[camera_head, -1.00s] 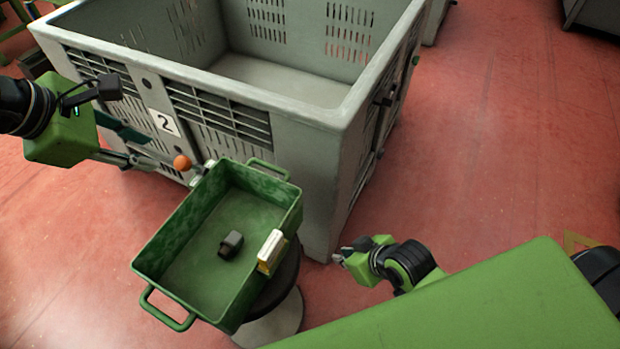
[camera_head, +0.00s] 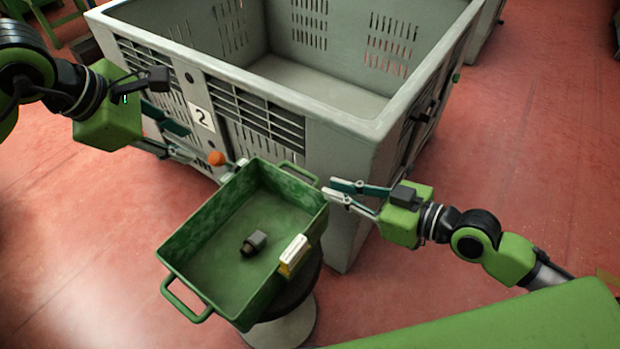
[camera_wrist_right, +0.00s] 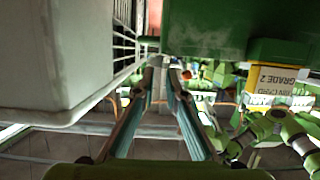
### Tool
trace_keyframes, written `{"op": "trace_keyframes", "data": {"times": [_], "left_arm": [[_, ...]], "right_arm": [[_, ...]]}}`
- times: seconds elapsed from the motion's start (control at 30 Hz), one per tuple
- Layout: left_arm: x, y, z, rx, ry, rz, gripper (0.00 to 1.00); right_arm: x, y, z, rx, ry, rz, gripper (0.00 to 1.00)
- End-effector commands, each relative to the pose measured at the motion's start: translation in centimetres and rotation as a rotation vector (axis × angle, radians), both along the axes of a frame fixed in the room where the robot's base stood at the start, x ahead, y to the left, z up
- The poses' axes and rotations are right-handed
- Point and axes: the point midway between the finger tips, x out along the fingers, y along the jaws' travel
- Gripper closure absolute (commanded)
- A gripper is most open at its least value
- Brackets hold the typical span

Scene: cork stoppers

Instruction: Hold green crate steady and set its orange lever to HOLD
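The green crate (camera_head: 215,290) sits tilted in the picture on a round stool, with a dark block (camera_head: 254,243) inside. Its orange lever knob (camera_head: 217,158) sticks up at the far left side, by a pale bracket. My left gripper (camera_head: 191,145) is open and empty just left of the knob, apart from it. My right gripper (camera_head: 328,188) is open and empty, its fingertips close to the crate's far right corner; contact cannot be told. In the right wrist view the crate (camera_wrist_right: 210,35) is above and right of my fingers (camera_wrist_right: 165,62). Lever markings are not readable.
A large grey bin (camera_head: 340,140) marked 2 stands right behind the crate. A cream and yellow card holder (camera_head: 293,256) is on the crate's right wall. The stool (camera_head: 285,328) is beneath the crate. Red floor is free at right.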

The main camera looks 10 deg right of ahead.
Motion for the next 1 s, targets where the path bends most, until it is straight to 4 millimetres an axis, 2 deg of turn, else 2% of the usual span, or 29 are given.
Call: {"op": "trace_keyframes", "data": {"times": [0.6,0.8,1.0], "left_arm": [[0.0,0.0,0.0,0.000,0.000,0.000,0.72],[0.0,0.0,0.0,0.000,0.000,0.000,0.72],[0.0,0.0,0.0,0.000,0.000,0.000,0.72]], "right_arm": [[7.0,6.9,-2.8,0.003,-0.001,0.002,0.88],[8.3,8.1,-3.5,0.001,0.001,0.001,0.88],[8.7,8.5,-3.7,-0.001,0.000,0.001,0.88]]}}
